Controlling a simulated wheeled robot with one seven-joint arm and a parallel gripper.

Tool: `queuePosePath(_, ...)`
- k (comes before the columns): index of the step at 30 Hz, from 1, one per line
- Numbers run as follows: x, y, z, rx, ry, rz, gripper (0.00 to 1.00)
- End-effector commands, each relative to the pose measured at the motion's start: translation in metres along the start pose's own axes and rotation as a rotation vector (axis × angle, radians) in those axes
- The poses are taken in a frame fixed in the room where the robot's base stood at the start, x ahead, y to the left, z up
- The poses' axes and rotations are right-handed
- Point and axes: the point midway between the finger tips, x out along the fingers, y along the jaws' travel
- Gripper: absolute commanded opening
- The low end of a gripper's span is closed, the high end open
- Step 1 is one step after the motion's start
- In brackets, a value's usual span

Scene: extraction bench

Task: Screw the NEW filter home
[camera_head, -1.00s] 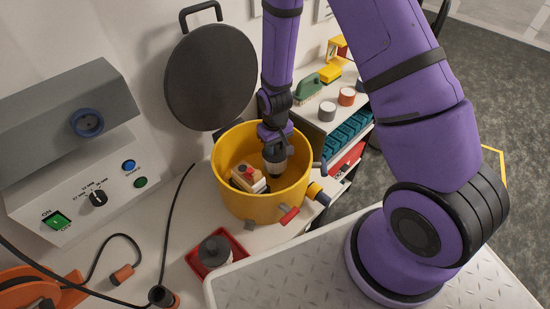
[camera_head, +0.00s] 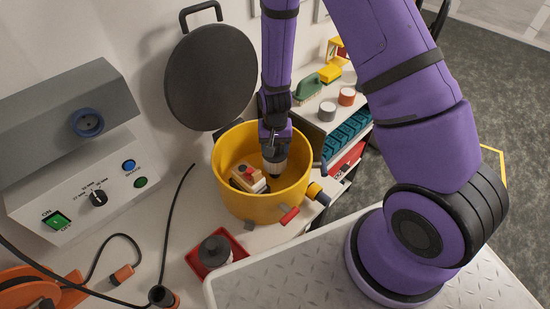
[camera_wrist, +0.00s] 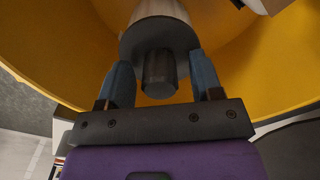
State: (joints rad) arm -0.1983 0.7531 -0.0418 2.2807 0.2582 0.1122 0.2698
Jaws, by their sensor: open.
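The filter (camera_head: 275,168) stands inside the yellow pot (camera_head: 262,205), with a pale body and a dark cap. In the wrist view, the filter's cap (camera_wrist: 159,40) and its short dark knob (camera_wrist: 160,73) sit between my blue fingers. My gripper (camera_wrist: 160,68) is open, with a visible gap on each side of the knob. In the head view, my gripper (camera_head: 274,142) is right above the filter, inside the pot's mouth. The filter's lower end is hidden, so its seating cannot be told. A dark grey filter-like part (camera_head: 215,250) lies in the red tray (camera_head: 236,268).
The round dark lid (camera_head: 211,78) stands open behind. A control panel (camera_head: 95,190) is at left, with cables in front. Shelves with jars (camera_head: 347,97) stand behind right.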

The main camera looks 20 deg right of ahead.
Motion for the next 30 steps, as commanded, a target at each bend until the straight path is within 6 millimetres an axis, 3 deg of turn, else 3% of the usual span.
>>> queuePosePath(24, 0.0000, 0.0003, -0.0003, -1.540, 0.001, -0.001, 0.60)
queuePosePath(30, 0.0000, 0.0003, -0.0002, -1.773, 0.000, 0.000, 0.60)
